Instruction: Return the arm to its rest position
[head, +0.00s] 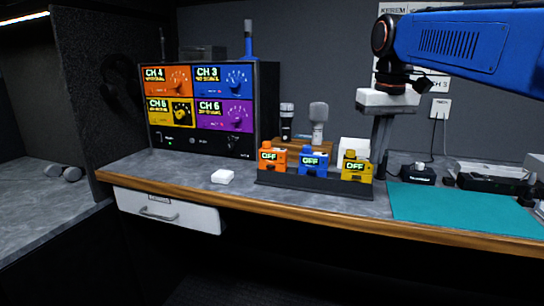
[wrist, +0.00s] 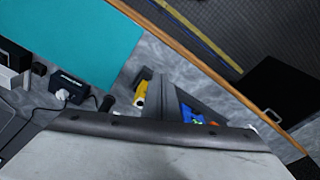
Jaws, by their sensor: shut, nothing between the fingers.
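My blue arm (head: 460,42) reaches in from the upper right in the head view. My gripper (head: 379,172) hangs down from it, with a white body and dark fingers. It is shut and empty, its lower end beside the yellow OFF unit (head: 357,172) at the right end of a dark tray (head: 310,188). I cannot tell whether it touches anything. In the wrist view the pale gripper body fills the bottom, and the yellow unit (wrist: 140,93) shows just beyond it.
Blue (head: 313,166) and orange (head: 272,160) OFF units stand in the tray, with microphones (head: 318,115) behind. A teal mat (head: 460,208) lies right, with small black devices (head: 418,174) behind it. The desk front is bare.

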